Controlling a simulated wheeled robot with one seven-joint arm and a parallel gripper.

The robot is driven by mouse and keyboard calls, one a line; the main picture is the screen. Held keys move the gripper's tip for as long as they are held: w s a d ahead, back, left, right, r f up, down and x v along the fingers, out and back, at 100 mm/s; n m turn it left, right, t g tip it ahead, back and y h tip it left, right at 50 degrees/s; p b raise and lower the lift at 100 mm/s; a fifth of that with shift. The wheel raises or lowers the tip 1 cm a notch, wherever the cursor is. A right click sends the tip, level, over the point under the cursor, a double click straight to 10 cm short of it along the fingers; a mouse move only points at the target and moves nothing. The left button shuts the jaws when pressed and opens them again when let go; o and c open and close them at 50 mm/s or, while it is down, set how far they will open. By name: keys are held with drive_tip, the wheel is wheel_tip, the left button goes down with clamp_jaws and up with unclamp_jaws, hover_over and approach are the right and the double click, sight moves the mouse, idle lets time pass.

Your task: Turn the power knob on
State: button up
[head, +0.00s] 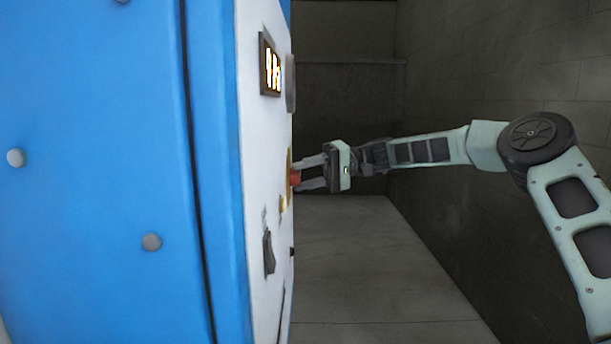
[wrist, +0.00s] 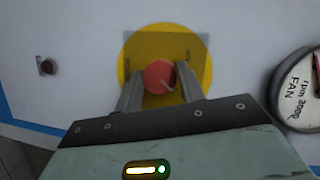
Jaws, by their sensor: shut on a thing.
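The power knob (wrist: 159,74) is a round red knob on a yellow disc (wrist: 135,49) on the white panel. A pale line on it points to the lower right in the wrist view. In the head view the red knob (head: 295,177) shows edge-on at the panel's right side. My gripper (wrist: 160,88) has one finger on each side of the knob and is shut on it. It also shows in the head view (head: 305,174), reaching in from the right. The fingers hide part of the yellow disc.
A blue cabinet (head: 90,170) with a white panel (head: 262,150) fills the left. The panel bears a lit display (head: 271,68), a black switch (head: 268,252) and a round fan dial (wrist: 300,90). A small dark knob (wrist: 47,66) sits left of the disc. A dark wall (head: 490,80) stands behind my arm.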

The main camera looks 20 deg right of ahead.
drive_tip(key=o, duration=1)
drive_tip(key=shift+c, duration=0.2)
drive_tip(key=shift+d, duration=0.1)
drive_tip(key=w+d+r+b, duration=0.1)
drive_tip(key=d+b, duration=0.3)
drive_tip(key=d, duration=1.3)
drive_tip(key=shift+r, duration=0.9)
